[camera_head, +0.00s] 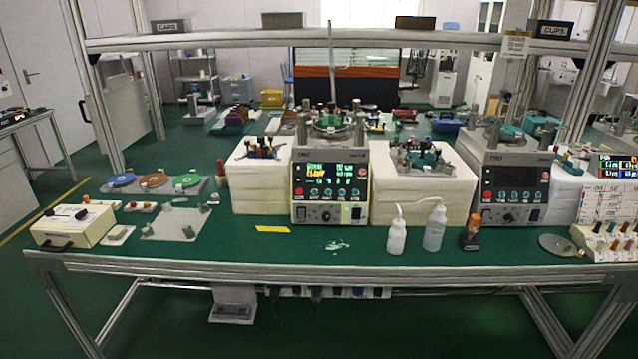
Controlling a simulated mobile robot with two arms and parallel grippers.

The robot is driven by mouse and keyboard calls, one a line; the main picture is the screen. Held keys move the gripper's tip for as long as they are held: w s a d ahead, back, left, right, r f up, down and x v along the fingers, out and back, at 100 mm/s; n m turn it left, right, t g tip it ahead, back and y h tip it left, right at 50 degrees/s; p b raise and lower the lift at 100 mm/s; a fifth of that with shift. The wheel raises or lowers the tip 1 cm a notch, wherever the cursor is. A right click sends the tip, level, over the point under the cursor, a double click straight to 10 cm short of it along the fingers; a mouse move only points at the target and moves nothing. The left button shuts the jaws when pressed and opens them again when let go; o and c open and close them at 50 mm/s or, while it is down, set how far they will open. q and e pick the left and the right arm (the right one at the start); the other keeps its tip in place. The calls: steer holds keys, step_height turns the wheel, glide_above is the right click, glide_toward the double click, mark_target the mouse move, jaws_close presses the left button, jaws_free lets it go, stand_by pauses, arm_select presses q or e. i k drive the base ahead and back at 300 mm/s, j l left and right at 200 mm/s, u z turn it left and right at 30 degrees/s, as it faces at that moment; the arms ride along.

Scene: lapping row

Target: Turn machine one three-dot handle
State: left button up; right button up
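Two lapping machines stand on the green bench. The right machine (486,213) looks alike, with a dark screen. I cannot make out a machine number or a three-dot mark on any handle; such details are too small here. Neither of my grippers is in view.
White blocks (398,200) flank the left machine. Two white bottles (396,235) and an orange-capped bottle (471,235) stand near the right front. A cream box (75,226) and coloured discs (155,180) are at left. A yellow strip (272,229) lies before the left machine. An overhead frame (290,40) spans the bench.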

mark_target(356, 102)
steer(key=i+l+z, duration=0.25)
steer(key=i+l, duration=0.5)
steer(key=i, duration=0.15)
